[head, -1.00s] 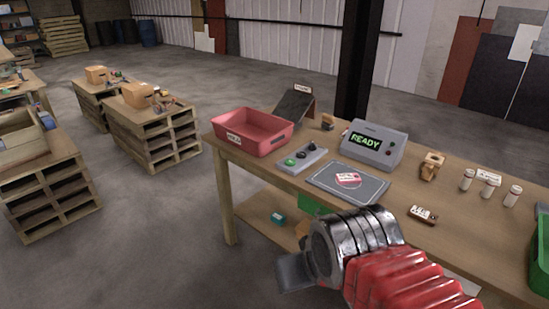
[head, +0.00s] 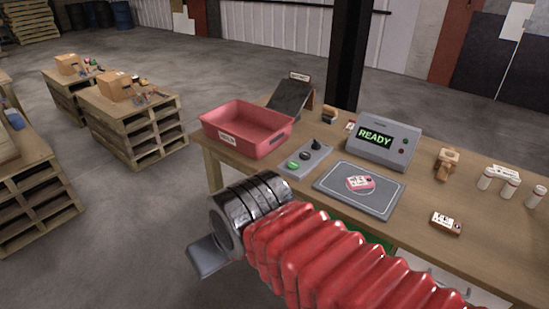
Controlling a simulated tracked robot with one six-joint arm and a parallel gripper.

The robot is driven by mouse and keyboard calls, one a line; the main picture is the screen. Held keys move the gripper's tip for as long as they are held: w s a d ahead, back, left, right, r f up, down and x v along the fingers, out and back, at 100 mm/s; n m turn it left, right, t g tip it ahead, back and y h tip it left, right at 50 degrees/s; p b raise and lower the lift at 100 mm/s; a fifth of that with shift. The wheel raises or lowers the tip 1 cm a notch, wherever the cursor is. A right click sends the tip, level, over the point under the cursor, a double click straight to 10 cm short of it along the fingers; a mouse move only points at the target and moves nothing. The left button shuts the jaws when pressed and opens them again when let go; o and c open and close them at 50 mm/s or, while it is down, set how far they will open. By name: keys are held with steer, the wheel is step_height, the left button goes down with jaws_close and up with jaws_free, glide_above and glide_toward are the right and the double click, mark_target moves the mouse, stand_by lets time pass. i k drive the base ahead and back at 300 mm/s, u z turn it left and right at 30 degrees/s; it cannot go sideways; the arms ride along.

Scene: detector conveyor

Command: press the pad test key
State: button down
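A grey pad (head: 345,203) with a pale outline lies on the wooden table, with a pink and white labelled item (head: 360,183) on it. Left of the pad is a small grey control box (head: 305,158) with a lit green button (head: 293,165), a dark button and a black knob. No readable label shows which control is the pad test key. Behind the pad stands a grey unit (head: 384,140) whose green screen reads READY. My gripper (head: 208,258) is off the table's front edge, below and left of the control box, touching none of these. Only a grey plate-like part shows; its fingers cannot be made out.
A red bin (head: 248,128) stands left of the control box, with a dark sloped board (head: 292,97) behind it. A small labelled box (head: 446,222), a wooden piece (head: 447,163) and white cylinders (head: 509,188) are to the right. Pallets (head: 130,130) stand at left.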

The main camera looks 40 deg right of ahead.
mark_target(292, 165)
steer(key=z, duration=0.25)
steer(key=i, duration=1.2)
steer(key=z, duration=0.55)
